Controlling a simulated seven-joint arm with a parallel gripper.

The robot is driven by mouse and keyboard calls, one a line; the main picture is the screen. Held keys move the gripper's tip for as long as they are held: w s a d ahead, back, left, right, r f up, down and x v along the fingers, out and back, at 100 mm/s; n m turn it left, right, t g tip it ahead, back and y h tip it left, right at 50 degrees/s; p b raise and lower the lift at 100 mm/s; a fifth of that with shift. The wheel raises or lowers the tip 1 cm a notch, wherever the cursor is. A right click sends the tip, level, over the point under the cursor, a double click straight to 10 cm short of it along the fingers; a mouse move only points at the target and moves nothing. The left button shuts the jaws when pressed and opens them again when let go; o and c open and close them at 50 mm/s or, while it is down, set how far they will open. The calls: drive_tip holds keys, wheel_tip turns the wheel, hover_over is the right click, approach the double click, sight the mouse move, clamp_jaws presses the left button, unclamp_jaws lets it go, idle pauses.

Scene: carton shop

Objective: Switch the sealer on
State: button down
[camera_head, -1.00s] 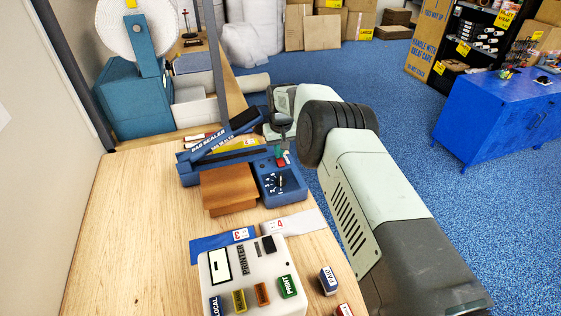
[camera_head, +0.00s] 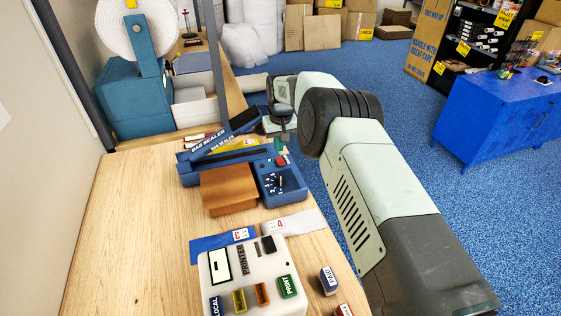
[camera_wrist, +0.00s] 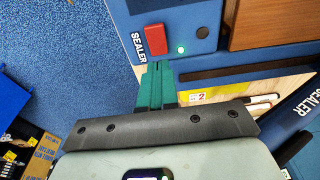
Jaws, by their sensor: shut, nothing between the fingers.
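The blue bag sealer (camera_head: 284,196) stands on the wooden bench, with a dial on its top and a raised arm lettered as a sealer. Its red switch (camera_head: 281,161) is at the far right corner. In the wrist view the red switch (camera_wrist: 156,37) sits beside the word SEALER, and a small lamp (camera_wrist: 181,48) near it glows pale green. My gripper (camera_wrist: 155,68) has its green fingers shut together and empty, with the tips just off the sealer's edge near the switch. In the head view the fingertips (camera_head: 279,146) show just beyond the switch.
A brown block (camera_head: 228,187) sits against the sealer's front. A white printer (camera_head: 255,275) and several stamps are nearer on the bench. A teal machine (camera_head: 135,100) stands at the back left. The bench's left side is clear.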

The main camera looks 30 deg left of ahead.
drive_tip(key=shift+r, duration=1.8)
drive_tip(key=shift+r, duration=0.1)
drive_tip(key=s+d+r+m+t, duration=0.1)
drive_tip(key=d+r, duration=0.7)
drive_tip(key=r, duration=0.4)
drive_tip(key=d+r+m+t, duration=0.1)
drive_tip(key=d+r, duration=0.8)
drive_tip(key=r, duration=0.3)
drive_tip(key=s+d+r+m+t, duration=0.1)
drive_tip(key=s+d+r+m, duration=0.1)
drive_tip(key=s+d+r, duration=0.95)
drive_tip(key=s+d+f+m, duration=0.2)
drive_tip(key=s+d, duration=0.5)
drive_tip(key=s, duration=0.4)
drive_tip(key=s+d+f+m+t+h, duration=0.1)
drive_tip(key=s+d+f+m, duration=0.1)
drive_tip(key=s+d, duration=0.6)
drive_tip(key=s+f, duration=0.1)
drive_tip(key=s, duration=0.2)
drive_tip(key=shift+s+d+m, duration=0.2)
drive_tip(key=shift+d+m, duration=0.1)
drive_tip(key=c, duration=1.8)
unclamp_jaws()
